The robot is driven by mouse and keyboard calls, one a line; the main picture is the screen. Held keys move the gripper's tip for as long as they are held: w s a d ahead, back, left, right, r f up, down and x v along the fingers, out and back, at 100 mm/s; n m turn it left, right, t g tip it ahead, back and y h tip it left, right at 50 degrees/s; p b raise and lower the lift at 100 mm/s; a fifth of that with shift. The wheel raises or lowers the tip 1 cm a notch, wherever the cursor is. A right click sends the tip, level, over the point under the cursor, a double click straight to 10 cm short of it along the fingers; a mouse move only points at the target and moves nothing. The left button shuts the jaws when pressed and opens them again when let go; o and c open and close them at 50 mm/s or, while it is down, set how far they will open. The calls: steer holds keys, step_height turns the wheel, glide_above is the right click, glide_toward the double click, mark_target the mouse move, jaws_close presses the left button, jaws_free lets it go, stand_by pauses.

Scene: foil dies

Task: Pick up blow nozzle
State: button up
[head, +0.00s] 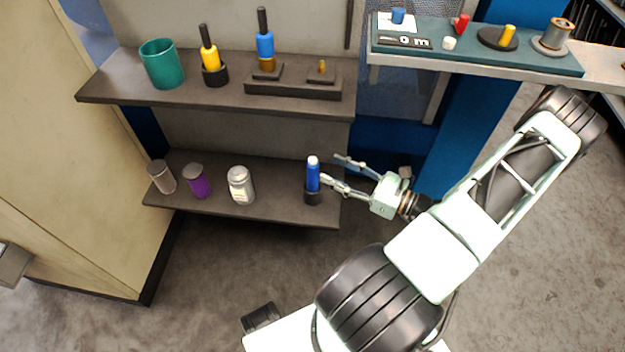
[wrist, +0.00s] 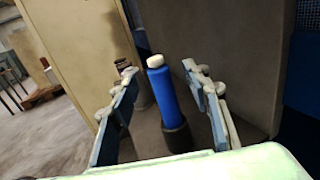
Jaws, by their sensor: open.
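A blue cylinder with a white tip (head: 313,175), which looks like the blow nozzle, stands upright in a dark round holder (head: 312,198) at the right end of the lower shelf. It also shows in the wrist view (wrist: 162,92), standing between the two fingers. My gripper (head: 340,172) is open, with its fingers reaching in from the right at the cylinder. In the wrist view my gripper (wrist: 158,98) has one finger on each side of the cylinder, with a gap visible on both sides. The holder (wrist: 178,137) covers the lower end of the cylinder.
The upper shelf (head: 130,92) overhangs behind. A cabinet (head: 75,130) stands at left, a teal-topped bench (head: 470,58) at upper right.

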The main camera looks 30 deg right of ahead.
mark_target(317, 162)
steer(key=shift+a+r+b+x, duration=0.15)
steer(key=shift+b+x, duration=0.3)
steer(key=shift+x, duration=1.35)
steer(key=shift+a+r+b+x, duration=0.15)
steer(key=shift+b+x, duration=0.25)
steer(key=shift+x, duration=1.35)
steer(key=shift+s+d, duration=0.1)
steer(key=shift+s, duration=0.05)
jaws_close()
